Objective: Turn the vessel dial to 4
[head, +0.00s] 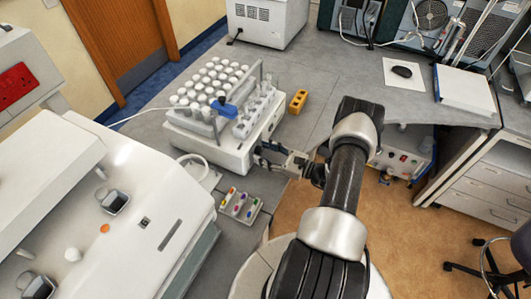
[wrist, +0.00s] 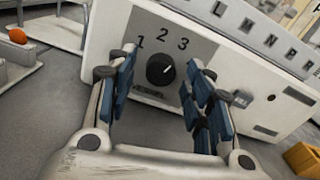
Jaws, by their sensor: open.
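The black vessel dial (wrist: 160,70) sits on a grey plate on the white front of the dissolution-type machine (head: 236,155). The numbers 1, 2 and 3 show above it; no 4 shows, and my right finger covers part of the plate's right side. A small light mark on the dial points up and right, roughly toward the 3. My gripper (wrist: 163,92) is open, with its blue-padded fingers to the left and right of the dial, apart from it as far as I can tell. In the head view my gripper (head: 266,154) is at the machine's front; the dial is hidden there.
Several white-capped vessels (head: 213,75) stand on the machine. A yellow block (head: 298,101) lies on the bench to its right. A tray of small coloured items (head: 240,205) lies near its front left corner. A large white instrument (head: 130,210) stands at the left.

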